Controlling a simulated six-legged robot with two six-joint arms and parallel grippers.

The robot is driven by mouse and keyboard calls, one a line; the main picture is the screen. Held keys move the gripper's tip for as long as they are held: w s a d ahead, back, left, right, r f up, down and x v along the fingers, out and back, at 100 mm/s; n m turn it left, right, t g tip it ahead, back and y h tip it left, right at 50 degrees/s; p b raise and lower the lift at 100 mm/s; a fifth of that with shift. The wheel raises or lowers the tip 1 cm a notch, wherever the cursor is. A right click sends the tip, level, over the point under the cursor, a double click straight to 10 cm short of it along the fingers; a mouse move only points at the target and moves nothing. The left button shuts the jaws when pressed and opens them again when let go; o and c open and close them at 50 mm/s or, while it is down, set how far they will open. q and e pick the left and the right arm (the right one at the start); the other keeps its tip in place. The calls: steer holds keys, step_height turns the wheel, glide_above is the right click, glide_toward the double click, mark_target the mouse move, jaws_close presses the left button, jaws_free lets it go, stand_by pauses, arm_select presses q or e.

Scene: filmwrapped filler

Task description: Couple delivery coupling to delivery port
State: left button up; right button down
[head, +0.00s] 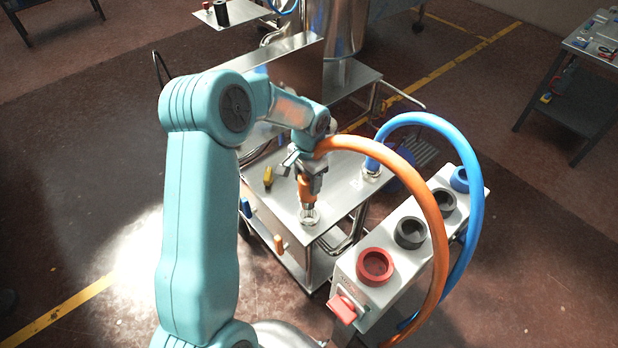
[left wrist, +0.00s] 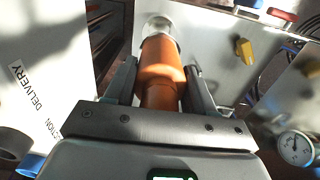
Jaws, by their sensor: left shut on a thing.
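My left gripper (head: 308,180) is shut on the orange delivery coupling (head: 305,188), which is at the end of the orange hose (head: 432,205). The coupling points down at the delivery port (head: 309,216), a shiny round fitting on the steel cart top. In the left wrist view the coupling (left wrist: 162,72) lies between both fingers, its far end in line with the bright port (left wrist: 158,24). Its lower end is at or just over the port; I cannot tell whether it is seated. My right gripper is not in view.
A blue hose (head: 425,120) arches from a second fitting on the cart top (head: 345,172) to the floor. A yellow handle (head: 268,177) stands left of the coupling. A grey box (head: 410,255) with red, black and blue round sockets is at the right. A dial gauge (left wrist: 294,147) shows.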

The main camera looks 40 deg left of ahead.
arm_select(q)
steer(key=shift+f, duration=0.4)
steer(key=shift+d+f+b, duration=0.1)
steer(key=shift+f+b, duration=0.7)
steer(key=shift+b, duration=0.1)
steer(key=shift+f+b, duration=0.65)
steer(key=shift+f, duration=0.15)
steer(key=shift+f+b, duration=1.85)
steer(key=shift+f, duration=0.35)
steer(key=shift+f+b, duration=0.3)
steer(key=o, duration=1.5)
